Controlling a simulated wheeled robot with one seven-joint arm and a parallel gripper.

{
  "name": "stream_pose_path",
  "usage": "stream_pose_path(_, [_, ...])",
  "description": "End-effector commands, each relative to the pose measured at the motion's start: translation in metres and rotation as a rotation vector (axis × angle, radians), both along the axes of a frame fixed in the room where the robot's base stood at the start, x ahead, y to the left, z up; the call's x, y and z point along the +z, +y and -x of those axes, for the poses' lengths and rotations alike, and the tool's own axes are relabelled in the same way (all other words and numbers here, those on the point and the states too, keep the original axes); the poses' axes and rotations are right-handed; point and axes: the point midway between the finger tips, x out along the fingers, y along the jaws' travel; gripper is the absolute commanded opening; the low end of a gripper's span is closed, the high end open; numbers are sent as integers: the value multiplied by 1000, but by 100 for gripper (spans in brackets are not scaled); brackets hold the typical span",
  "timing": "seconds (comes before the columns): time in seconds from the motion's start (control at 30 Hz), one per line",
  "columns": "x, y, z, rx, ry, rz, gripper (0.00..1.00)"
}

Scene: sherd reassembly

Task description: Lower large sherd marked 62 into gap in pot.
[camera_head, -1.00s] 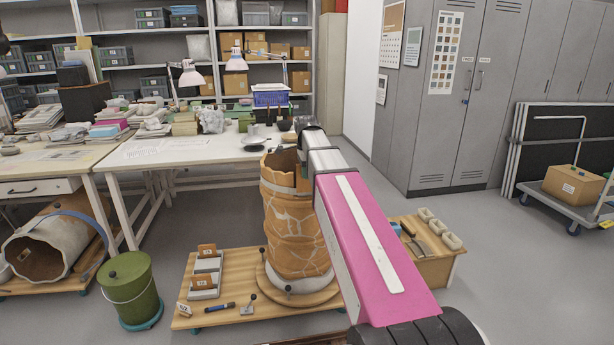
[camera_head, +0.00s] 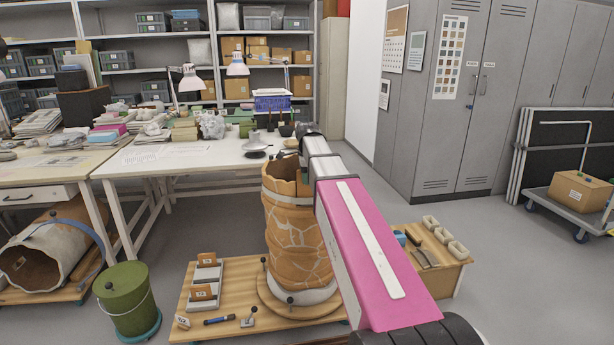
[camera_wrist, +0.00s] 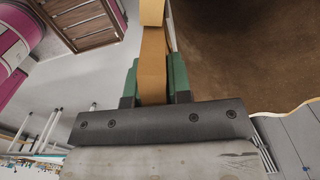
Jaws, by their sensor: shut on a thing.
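The tall orange-brown pot (camera_head: 290,240) with pale mended seams stands upright on a round wooden base (camera_head: 285,306). Its top is open and its rim is uneven. In the wrist view my gripper (camera_wrist: 154,85), with green-padded jaws, is shut on the edge of an orange-brown sherd (camera_wrist: 152,60). The sherd's broad face and its number are not visible. The pot's dark brown inside (camera_wrist: 250,50) fills the right of that view, close beside the sherd. I cannot tell whether they touch.
A green bucket (camera_head: 127,303) stands to the left. A low tool box (camera_head: 435,265) stands to the right. A white table (camera_head: 190,157) stands behind.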

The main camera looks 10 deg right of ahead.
Motion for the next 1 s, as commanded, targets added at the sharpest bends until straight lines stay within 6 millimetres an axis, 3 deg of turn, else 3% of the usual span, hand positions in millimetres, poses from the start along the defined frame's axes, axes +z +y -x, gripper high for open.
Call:
stream_pose_path(0.1, [-10, 0, 2, 0, 0, 0, 0])
stream_pose_path(0.37, [-11, 0, 1, 0, -1, 0, 0])
stream_pose_path(0.67, [-40, 0, 2, 0, 0, 0, 0])
stream_pose_path(0.83, [-41, 0, 2, 0, 0, 0, 0])
stream_pose_path(0.87, [-41, 0, 2, 0, 0, 0, 22])
stream_pose_path(0.93, [-41, 0, 2, 0, 0, 0, 45])
stream_pose_path(1.0, [-41, 0, 1, 0, -2, 0, 49])
